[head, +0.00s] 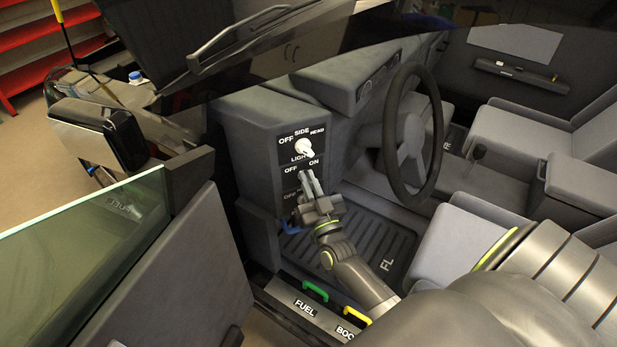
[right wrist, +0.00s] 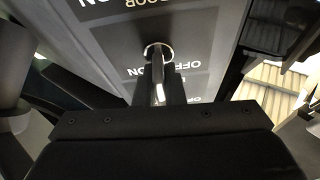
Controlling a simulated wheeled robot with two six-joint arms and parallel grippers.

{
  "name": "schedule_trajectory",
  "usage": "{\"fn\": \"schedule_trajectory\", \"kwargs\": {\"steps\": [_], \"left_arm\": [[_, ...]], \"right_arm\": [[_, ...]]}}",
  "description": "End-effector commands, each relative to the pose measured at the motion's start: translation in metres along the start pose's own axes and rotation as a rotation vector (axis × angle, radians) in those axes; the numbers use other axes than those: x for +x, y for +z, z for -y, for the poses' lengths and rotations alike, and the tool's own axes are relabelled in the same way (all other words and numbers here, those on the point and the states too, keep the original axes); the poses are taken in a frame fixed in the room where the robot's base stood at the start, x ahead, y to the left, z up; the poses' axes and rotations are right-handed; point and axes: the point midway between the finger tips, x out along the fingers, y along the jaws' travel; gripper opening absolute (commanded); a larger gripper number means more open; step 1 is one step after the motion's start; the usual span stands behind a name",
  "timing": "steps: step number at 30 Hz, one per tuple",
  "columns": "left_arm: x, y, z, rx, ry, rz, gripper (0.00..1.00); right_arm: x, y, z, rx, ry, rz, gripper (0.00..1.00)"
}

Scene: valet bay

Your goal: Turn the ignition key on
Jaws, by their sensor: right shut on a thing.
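The dark switch panel (head: 265,165) faces me beside the steering wheel. My right gripper (head: 309,181) reaches up to its lower part, just under an "OFF ON" label, and is shut on the ignition key. The fingers hide most of the key. In the right wrist view the closed fingers (right wrist: 160,75) point at a pale metal ring (right wrist: 158,49) on the panel, with "OFF" and "ON" lettering around it, upside down. I cannot tell which way the key is turned. My left gripper is not in view.
A white lights knob (head: 303,148) sits just above my gripper. The steering wheel (head: 437,130) is to the right. Below are a green fuel lever (head: 315,290) and a yellow boot lever (head: 356,318). The open door (head: 165,265) stands at the left.

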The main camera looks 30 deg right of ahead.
Motion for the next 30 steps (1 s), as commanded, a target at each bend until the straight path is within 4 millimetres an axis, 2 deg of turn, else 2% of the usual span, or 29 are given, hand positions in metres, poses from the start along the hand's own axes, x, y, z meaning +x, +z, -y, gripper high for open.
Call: {"fn": "schedule_trajectory", "kwargs": {"steps": [6,15,24,30], "left_arm": [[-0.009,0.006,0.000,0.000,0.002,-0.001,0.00],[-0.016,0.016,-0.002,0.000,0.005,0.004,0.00],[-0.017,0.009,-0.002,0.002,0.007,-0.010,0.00],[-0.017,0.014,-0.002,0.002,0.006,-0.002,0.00]], "right_arm": [[0.001,-0.002,0.000,0.175,0.072,0.001,0.00],[0.001,-0.001,-0.001,0.346,0.143,0.000,0.00],[0.001,0.000,-0.002,0.422,0.173,-0.001,0.00],[0.001,0.000,-0.002,0.433,0.178,-0.001,0.00]]}}
